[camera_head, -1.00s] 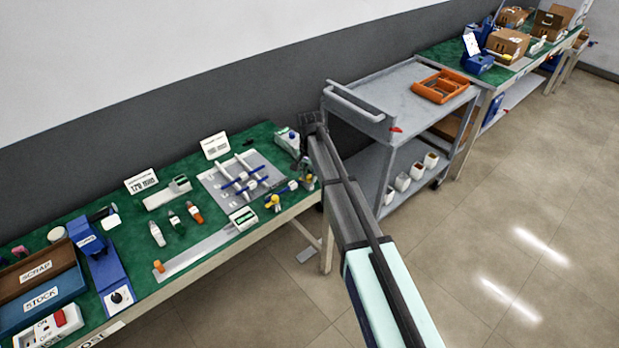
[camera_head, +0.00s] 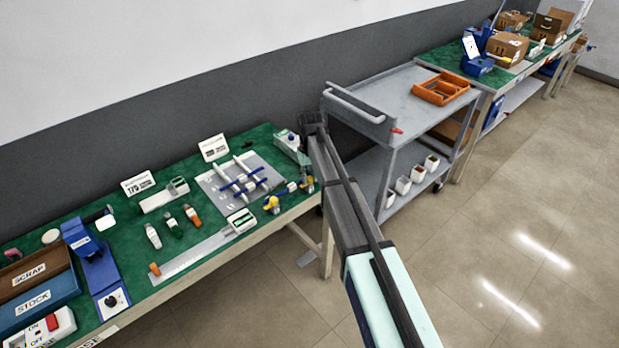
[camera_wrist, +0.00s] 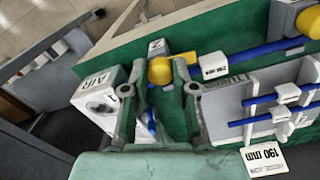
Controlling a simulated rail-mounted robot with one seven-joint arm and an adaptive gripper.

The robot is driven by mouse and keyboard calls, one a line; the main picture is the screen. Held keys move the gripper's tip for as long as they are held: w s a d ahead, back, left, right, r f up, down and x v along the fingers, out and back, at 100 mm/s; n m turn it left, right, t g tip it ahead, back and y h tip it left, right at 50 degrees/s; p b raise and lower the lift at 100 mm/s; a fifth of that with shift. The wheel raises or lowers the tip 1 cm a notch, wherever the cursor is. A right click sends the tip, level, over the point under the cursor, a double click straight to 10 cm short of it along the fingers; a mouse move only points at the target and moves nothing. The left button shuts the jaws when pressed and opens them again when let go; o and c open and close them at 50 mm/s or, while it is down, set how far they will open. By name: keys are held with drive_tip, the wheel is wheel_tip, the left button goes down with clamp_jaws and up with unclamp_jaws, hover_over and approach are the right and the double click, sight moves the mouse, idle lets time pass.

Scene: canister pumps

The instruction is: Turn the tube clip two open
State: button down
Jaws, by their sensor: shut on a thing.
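In the wrist view, a grey block marked "2" (camera_wrist: 157,46) stands at the bench edge with a yellow rounded clip part (camera_wrist: 160,71) in front of it. My gripper (camera_wrist: 160,75) has its fingertips on either side of this yellow part and appears shut on it. A blue tube (camera_wrist: 270,52) runs from the right through a white labelled tag (camera_wrist: 213,65) toward the clip. In the head view, yellow parts show at the bench's front edge, one (camera_head: 307,185) beside my arm and another (camera_head: 270,203) to its left.
A white box marked "AIR" (camera_wrist: 97,98) stands close left of my fingers. A grey fixture with blue tubes (camera_wrist: 285,102) and a "190 mm" card (camera_wrist: 264,157) are to the right. A grey cart (camera_head: 395,100) stands beyond the green bench (camera_head: 130,245).

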sight(310, 178)
drive_tip(key=shift+n, duration=0.6)
drive_tip(key=c, duration=0.9)
unclamp_jaws()
wheel_tip(310, 178, up, 12)
drive_tip(key=shift+f, duration=0.1)
